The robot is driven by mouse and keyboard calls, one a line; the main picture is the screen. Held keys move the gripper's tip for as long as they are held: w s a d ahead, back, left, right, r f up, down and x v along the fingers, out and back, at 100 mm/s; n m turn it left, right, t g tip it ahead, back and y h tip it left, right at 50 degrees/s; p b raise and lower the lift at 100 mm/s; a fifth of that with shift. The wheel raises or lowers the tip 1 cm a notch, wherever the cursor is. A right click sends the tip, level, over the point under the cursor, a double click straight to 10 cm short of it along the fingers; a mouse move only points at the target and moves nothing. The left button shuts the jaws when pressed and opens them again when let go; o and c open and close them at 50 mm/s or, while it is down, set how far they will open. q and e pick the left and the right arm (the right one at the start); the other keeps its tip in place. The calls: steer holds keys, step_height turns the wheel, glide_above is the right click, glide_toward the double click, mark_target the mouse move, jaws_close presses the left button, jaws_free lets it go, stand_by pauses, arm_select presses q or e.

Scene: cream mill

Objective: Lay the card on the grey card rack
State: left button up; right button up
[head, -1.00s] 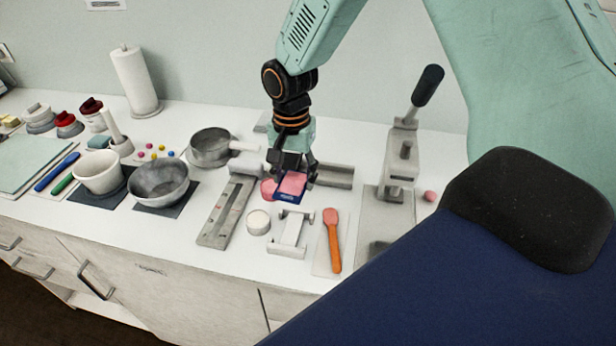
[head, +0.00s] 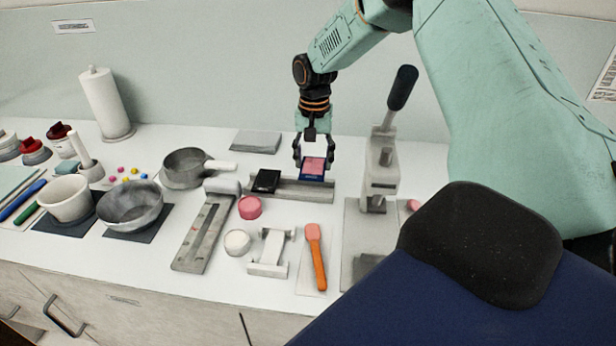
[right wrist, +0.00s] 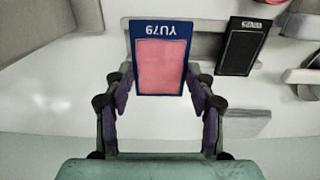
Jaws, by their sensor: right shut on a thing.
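A card with a pink face and a blue border (head: 312,167) is in my right gripper (head: 313,158). The gripper is shut on it and points down. The right wrist view shows the card (right wrist: 161,62) upright between the two fingers, with upside-down lettering on its blue band. The grey card rack (head: 318,192), a long low bar, lies at or just below the card in the head view; I cannot tell whether they touch. A black card (head: 265,181) leans at the rack's left part, left of my gripper. It also shows in the right wrist view (right wrist: 241,50). My left gripper is out of view.
A lever press (head: 382,170) stands close to the right of the rack. A flat grey block (head: 256,141) lies behind. A pink round piece (head: 250,207), a white stand (head: 270,252) and an orange spatula (head: 317,258) lie in front. A pan (head: 187,168) is farther left.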

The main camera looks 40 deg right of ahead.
mark_target(314, 166)
steer(key=shift+w+d+f, duration=0.1)
steer(key=shift+f, duration=0.7)
steer(key=f, duration=0.2)
steer(key=shift+s+f, duration=0.25)
steer(key=shift+f, duration=0.4)
steer(key=shift+w+f, duration=0.1)
steer(key=shift+w, duration=0.15)
steer(key=o, duration=0.6)
steer(key=shift+f, duration=0.1)
steer(key=o, duration=0.4)
steer(key=shift+s, duration=0.15)
steer(key=shift+o, duration=0.2)
